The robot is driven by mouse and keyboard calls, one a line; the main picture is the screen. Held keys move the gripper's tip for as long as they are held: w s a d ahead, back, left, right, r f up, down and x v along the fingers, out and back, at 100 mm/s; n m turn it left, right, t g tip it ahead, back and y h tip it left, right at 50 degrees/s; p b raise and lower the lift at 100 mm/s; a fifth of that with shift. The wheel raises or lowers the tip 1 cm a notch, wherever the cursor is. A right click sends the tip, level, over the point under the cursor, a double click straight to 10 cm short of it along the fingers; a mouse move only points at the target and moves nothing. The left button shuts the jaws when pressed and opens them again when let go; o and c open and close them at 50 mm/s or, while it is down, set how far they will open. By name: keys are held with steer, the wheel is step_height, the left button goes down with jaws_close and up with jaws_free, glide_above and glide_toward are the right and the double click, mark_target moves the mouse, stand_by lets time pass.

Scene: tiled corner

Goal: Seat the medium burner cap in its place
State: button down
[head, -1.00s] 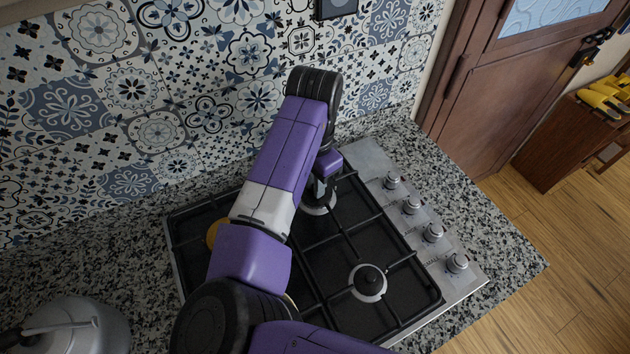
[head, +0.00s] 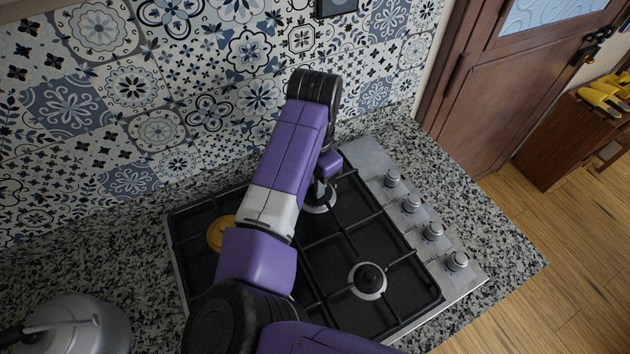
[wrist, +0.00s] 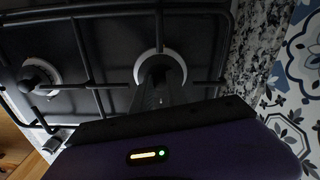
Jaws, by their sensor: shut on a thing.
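My gripper (wrist: 158,78) is shut on the dark medium burner cap (wrist: 160,64), low over a burner with a pale ring (wrist: 141,68) in the wrist view. The cap is dark against dark fingers, and I cannot tell whether it touches the burner. In the head view this burner's pale ring (head: 320,208) is at the back right of the black hob (head: 330,258), and my gripper (head: 319,192) is mostly hidden behind my purple arm.
Black grate bars (head: 345,233) surround the burners. A capped burner (head: 368,280) is at the front right, and a brass-coloured burner (head: 220,234) at the left is partly behind my arm. Knobs (head: 432,231) line the right side. A kettle (head: 75,325) stands at lower left; a tiled wall rises behind.

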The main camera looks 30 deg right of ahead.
steer(key=c, duration=0.8)
jaws_free()
steer(key=shift+c, duration=0.2)
steer(key=shift+r+p, duration=2.75)
steer(key=shift+r, duration=0.75)
steer(key=shift+d, duration=0.1)
